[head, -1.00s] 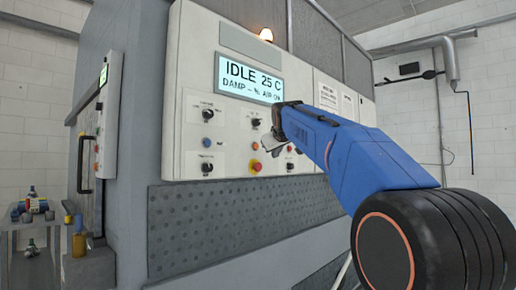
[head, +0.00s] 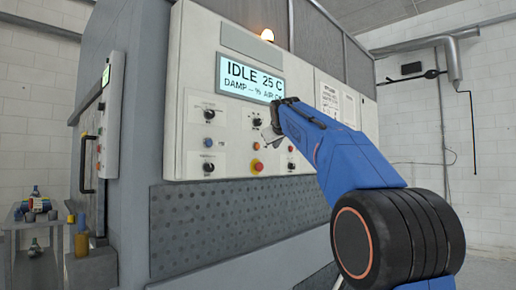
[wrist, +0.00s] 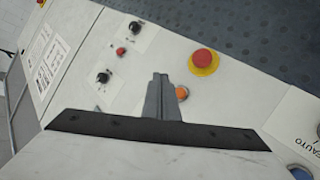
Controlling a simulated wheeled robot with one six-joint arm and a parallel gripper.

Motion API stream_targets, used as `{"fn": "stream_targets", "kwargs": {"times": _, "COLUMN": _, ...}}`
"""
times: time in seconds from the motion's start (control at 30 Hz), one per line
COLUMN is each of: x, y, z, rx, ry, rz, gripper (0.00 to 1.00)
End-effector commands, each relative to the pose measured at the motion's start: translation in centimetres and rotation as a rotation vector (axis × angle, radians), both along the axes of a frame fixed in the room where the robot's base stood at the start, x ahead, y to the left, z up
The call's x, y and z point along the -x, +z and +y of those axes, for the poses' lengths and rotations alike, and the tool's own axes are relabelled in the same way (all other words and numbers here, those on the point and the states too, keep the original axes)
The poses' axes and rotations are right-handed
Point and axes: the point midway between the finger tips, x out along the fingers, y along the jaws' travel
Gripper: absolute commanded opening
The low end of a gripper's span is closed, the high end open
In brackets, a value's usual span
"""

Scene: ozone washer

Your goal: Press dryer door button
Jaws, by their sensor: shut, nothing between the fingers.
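The control panel (head: 235,130) fills the middle of the head view, with several knobs and buttons under a lit display (head: 249,79) reading IDLE 25 C. I cannot read which control is the dryer door button. My gripper (head: 270,136) is in front of the panel, right of the upper middle knob (head: 256,121). In the wrist view my gripper (wrist: 160,78) is shut and empty. An orange button (wrist: 182,93) lies just right of its fingertips there. Whether they touch the panel I cannot tell.
A red mushroom button on a yellow ring (wrist: 203,62) is close to the fingertips. A blue button (head: 208,142) is at the panel's left. A door with a black handle (head: 83,165) and a cart (head: 32,232) of items are at far left.

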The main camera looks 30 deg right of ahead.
Motion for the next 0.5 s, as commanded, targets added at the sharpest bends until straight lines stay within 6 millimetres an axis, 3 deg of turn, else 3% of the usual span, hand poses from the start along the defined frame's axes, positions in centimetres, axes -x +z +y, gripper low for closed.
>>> {"fn": "stream_targets", "kwargs": {"times": 0.5, "x": -5.5, "y": -0.1, "z": 2.0, "rx": 0.000, "ry": 0.001, "rz": 0.000, "gripper": 0.00}}
